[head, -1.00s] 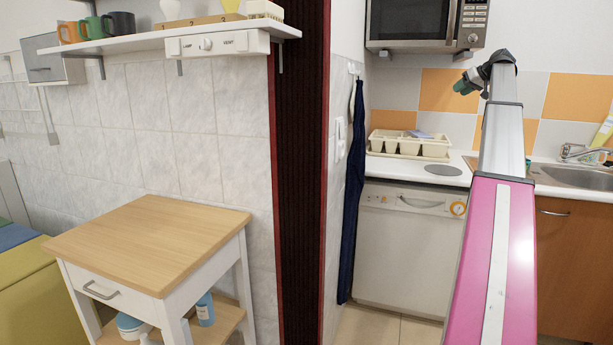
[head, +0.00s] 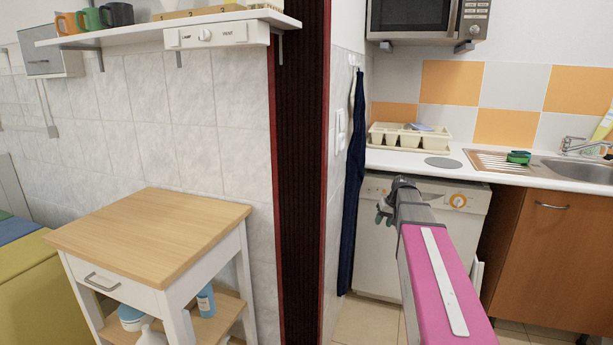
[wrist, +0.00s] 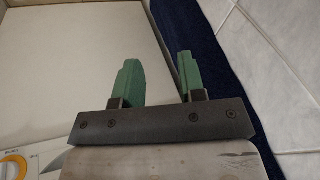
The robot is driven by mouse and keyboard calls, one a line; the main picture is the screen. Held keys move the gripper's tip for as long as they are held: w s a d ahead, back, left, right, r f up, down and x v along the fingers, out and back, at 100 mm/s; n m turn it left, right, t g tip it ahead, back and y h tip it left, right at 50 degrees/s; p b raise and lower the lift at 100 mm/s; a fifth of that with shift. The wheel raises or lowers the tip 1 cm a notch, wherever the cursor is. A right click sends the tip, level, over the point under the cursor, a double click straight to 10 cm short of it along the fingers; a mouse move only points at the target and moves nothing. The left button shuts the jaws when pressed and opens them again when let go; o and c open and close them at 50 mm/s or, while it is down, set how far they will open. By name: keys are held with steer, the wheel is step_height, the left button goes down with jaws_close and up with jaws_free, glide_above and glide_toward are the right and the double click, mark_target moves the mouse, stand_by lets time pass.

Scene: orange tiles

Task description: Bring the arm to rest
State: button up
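My gripper (head: 384,212) is small in the head view, at the far end of my grey and pink arm. It is in front of the white dishwasher (head: 372,262), below the counter's edge. In the wrist view my gripper (wrist: 160,75) shows two green fingers standing well apart, with nothing between them. Behind them are the pale appliance front (wrist: 70,50) and a dark blue cloth (wrist: 215,60). I cannot tell the exact gap to the appliance.
The blue cloth (head: 350,210) hangs on the tiled wall left of the arm. A dish rack (head: 410,138) and a green item (head: 518,157) are on the counter near the sink (head: 580,172). A wooden-topped cart (head: 150,235) stands at left. A microwave (head: 428,20) hangs above.

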steer(key=s+a+f+g+h, duration=0.1)
steer(key=s+a+f, duration=0.3)
steer(key=s, duration=0.4)
steer(key=s+a+f+g+h, duration=0.1)
steer(key=s+a+f, duration=0.2)
steer(key=s+f, duration=0.4)
steer(key=s+a+f+g+h, duration=0.1)
steer(key=s+a+f, duration=0.3)
steer(key=s, duration=0.6)
steer(key=shift+s+a+f, duration=0.2)
steer(key=shift+a+f, duration=0.1)
steer(key=shift+f, duration=0.45)
